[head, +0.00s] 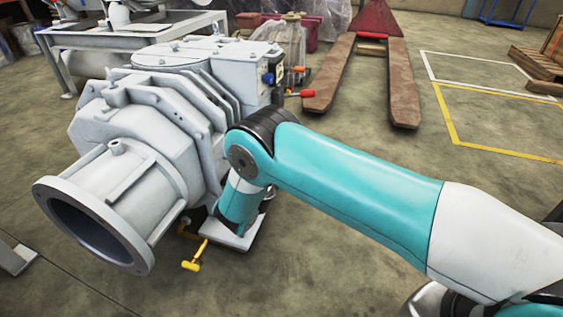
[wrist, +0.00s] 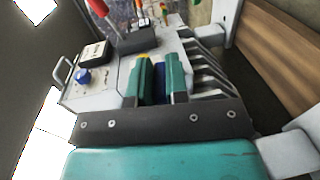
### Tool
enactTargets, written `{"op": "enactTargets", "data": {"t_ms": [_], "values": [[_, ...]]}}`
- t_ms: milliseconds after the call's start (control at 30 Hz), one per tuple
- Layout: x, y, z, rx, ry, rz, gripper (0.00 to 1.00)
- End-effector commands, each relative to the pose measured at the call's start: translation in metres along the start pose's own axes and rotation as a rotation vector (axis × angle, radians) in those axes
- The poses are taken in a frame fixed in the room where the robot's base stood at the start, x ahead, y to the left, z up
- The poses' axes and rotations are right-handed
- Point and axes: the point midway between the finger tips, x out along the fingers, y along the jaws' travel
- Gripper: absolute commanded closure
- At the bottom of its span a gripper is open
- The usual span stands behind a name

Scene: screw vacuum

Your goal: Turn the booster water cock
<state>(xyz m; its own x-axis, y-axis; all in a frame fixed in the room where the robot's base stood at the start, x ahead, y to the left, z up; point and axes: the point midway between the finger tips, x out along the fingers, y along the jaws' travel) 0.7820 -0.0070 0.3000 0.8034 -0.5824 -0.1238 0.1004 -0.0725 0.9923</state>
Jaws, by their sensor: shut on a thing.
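My gripper (wrist: 158,66) shows in the wrist view with its two teal fingers close together. They are shut on a narrow dark blue piece (wrist: 160,84) that shows between them. It may be the handle of the booster water cock, but I cannot tell for sure. A thin yellow strip shows beside the left finger. In the head view my own arm hides the fingers and what they hold. The grey ribbed vacuum pump (head: 150,120) stands left of my arm. A yellow handle (head: 192,265) sticks out low in front of it.
A blue knob (wrist: 84,76) sits on the machine's panel in the wrist view. A red handle (head: 300,93) sticks out at the pump's far right. A pallet jack (head: 400,85) stands behind. Open floor lies right, with a yellow-marked area and a wooden pallet (head: 535,65).

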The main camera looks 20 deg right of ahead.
Motion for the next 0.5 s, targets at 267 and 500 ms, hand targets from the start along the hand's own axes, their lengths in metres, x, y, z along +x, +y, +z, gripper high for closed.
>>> {"op": "enactTargets", "data": {"t_ms": [267,500], "values": [[0.0010,0.0000,0.0000,0.002,-0.001,0.037,1.00],[0.0013,0.0004,0.0003,0.002,-0.001,0.038,1.00]]}}
